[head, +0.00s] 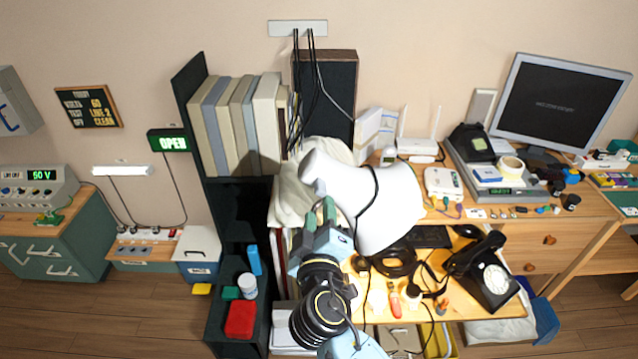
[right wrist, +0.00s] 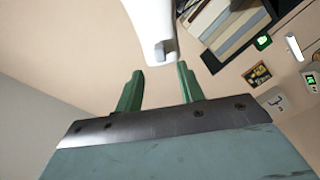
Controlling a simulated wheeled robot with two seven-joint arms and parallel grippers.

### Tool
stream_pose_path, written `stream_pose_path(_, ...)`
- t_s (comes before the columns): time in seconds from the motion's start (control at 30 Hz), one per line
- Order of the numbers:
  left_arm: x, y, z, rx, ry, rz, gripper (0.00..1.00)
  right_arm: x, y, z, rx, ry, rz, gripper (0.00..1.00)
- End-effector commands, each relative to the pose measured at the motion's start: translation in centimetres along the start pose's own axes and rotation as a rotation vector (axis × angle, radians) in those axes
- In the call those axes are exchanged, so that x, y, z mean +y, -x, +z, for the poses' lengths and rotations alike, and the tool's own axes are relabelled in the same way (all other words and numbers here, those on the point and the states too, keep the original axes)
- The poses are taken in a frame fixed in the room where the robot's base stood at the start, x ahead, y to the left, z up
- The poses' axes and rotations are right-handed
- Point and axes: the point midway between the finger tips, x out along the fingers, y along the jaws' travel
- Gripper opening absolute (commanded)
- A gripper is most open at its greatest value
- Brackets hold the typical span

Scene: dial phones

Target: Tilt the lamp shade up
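The white lamp shade (head: 385,205) fills the middle of the head view, with its narrow neck end at upper left and its wide part toward lower right. A dark cord lies across it. In the right wrist view the white lamp part (right wrist: 150,22) is just beyond the fingertips, with a small grey end piece at its tip. My right gripper (head: 320,212) is at the left side of the shade, below its neck. Its green fingers stand apart in the right wrist view (right wrist: 159,72), with nothing visible between them. Whether a finger touches the shade is unclear. My left gripper is not in view.
A dark shelf with several binders (head: 235,125) stands left of the lamp. The desk holds a black dial phone (head: 490,275), a monitor (head: 560,100), a white router (head: 418,146) and cables. A red box (head: 241,319) lies on the low shelf at left.

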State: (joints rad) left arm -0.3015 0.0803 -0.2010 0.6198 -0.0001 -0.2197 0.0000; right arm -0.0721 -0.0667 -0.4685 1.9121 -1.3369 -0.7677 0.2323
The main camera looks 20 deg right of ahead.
Motion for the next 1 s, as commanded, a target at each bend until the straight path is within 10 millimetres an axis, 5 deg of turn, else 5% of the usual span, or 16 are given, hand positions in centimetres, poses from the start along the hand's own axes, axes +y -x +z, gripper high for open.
stream_pose_path(0.3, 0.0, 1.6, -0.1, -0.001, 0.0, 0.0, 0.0, 0.1, -5.9, -0.1, 0.0, 0.003, -0.001, 0.38)
stream_pose_path(0.8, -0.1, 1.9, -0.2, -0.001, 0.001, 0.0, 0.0, -0.1, -7.5, 0.0, 0.0, 0.001, -0.002, 0.38)
stream_pose_path(1.0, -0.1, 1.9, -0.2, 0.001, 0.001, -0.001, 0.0, -0.1, -7.4, 0.1, 0.0, 0.001, -0.003, 0.12)
